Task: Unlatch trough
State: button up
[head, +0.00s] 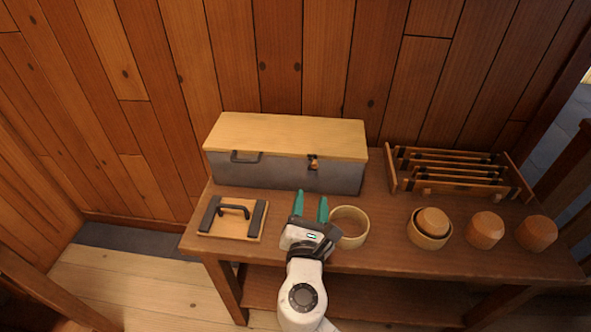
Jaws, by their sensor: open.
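The trough (287,174) is a long grey box with a light wooden lid (288,135), shut, at the back left of the table. A small brass-coloured latch with a dark part (313,162) sits on its front, right of the middle, just under the lid edge. A handle (246,157) is on the front at the left. My gripper (311,206) has teal fingers, open and empty, pointing at the trough's front from the near side. The fingertips are in front of the trough, near the latch's column and apart from it. Whether the latch is fastened is too small to tell.
A wooden board with a black handle (233,215) lies left of my gripper. A slatted wooden rack (457,172), a round spool in a bowl (431,224) and wooden spools (485,230) (536,233) fill the right side.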

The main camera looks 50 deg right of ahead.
aim_at(315, 167)
jog(key=x, duration=1)
jog(key=shift+w+d, duration=0.1)
jog(key=shift+d, duration=0.15)
jog(key=shift+c, duration=0.2)
grip_shut()
